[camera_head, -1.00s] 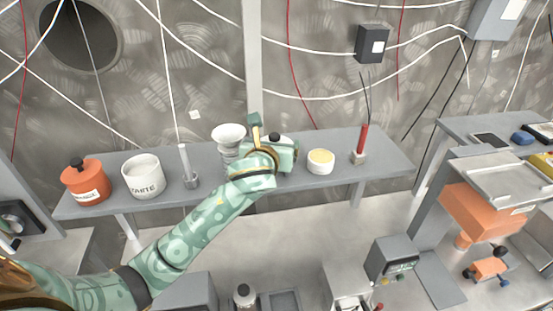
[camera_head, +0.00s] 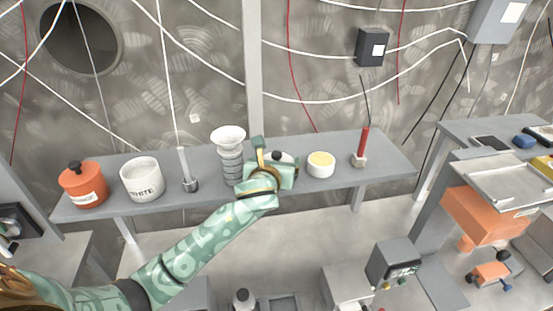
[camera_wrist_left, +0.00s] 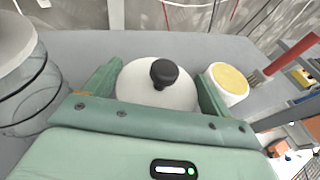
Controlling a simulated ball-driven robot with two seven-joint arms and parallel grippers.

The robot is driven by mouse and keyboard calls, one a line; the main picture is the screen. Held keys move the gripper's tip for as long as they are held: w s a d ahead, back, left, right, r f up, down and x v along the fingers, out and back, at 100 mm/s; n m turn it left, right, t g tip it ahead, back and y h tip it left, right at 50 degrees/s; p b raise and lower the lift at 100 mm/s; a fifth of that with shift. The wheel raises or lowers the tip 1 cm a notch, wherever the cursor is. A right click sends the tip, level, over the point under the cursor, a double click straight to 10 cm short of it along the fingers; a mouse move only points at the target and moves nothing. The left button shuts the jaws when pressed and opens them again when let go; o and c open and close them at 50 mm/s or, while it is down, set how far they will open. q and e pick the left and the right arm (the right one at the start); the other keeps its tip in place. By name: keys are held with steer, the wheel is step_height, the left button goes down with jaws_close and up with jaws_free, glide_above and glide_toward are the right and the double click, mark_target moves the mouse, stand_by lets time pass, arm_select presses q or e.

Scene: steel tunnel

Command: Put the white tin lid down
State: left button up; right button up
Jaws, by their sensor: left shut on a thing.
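The white tin lid (camera_wrist_left: 150,84) has a round black knob and sits between the fingers of my left gripper (camera_wrist_left: 158,92), which is shut on it. In the head view the lid (camera_head: 284,157) shows partly behind my left gripper (camera_head: 272,162), low over the grey shelf. I cannot tell whether the lid touches the shelf. The white tin (camera_head: 142,180), lettered "WHITE", stands open at the left of the shelf, well away from the lid. My right gripper is not in view.
The grey shelf (camera_head: 213,187) also carries a lidded orange tin (camera_head: 84,184), a grey rod on a base (camera_head: 188,172), a funnel-topped ribbed stack (camera_head: 230,150), a yellow-topped white cup (camera_head: 320,166) and a red stick (camera_head: 362,146). The stack and cup stand close beside my left gripper.

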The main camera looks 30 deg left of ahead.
arm_select(q)
steer(key=o, duration=0.8)
steer(key=shift+o, duration=0.2)
steer(key=shift+r, duration=0.2)
steer(key=p+v, duration=0.1)
steer(key=v, duration=1.1)
steer(key=shift+r, duration=0.25)
